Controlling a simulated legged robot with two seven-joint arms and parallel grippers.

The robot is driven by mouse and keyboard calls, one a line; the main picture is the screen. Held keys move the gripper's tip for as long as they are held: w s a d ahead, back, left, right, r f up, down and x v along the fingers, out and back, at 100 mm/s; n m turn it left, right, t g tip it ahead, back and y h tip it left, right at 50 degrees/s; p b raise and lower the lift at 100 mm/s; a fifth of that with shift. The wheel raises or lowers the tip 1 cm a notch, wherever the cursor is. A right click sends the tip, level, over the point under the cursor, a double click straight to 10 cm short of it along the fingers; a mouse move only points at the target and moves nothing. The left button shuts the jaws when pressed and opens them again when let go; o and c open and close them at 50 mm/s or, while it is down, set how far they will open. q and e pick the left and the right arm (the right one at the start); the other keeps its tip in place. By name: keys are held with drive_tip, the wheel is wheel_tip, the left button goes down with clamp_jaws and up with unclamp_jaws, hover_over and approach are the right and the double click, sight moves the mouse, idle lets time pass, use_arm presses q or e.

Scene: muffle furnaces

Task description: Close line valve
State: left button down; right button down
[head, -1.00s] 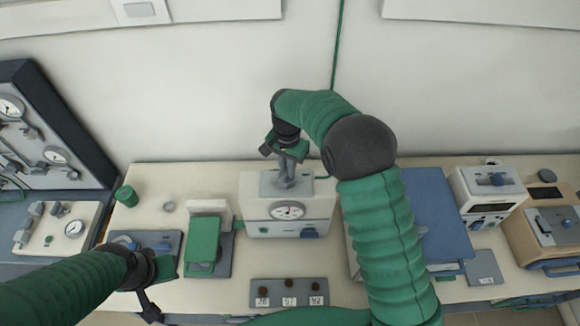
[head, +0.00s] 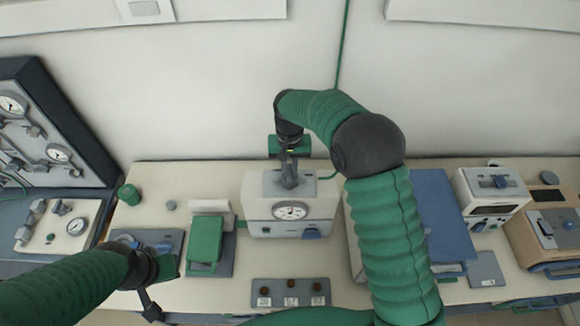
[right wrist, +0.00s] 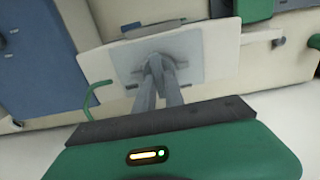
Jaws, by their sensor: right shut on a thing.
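A white box with a round gauge (head: 318,208) stands at the middle of the bench, with a grey plate (head: 270,183) on top. My right gripper (head: 289,182) points straight down onto this plate. In the right wrist view its fingers (right wrist: 157,68) come together over the plate (right wrist: 198,52), shut on a small grey valve handle there. The fingers mostly hide the handle. My left gripper (head: 150,300) hangs low at the left, apart from the box, and its fingers are too unclear to read.
A green-lidded device (head: 203,240) stands left of the box, and a blue panel (head: 440,215) right of it, partly behind my right arm. A block with several dark knobs (head: 291,292) lies in front. A gauge board (head: 50,130) leans at the far left.

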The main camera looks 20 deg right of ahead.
drive_tip(key=shift+s+a+f, duration=0.15)
drive_tip(key=shift+s+f, duration=0.05)
drive_tip(key=shift+s, duration=0.1)
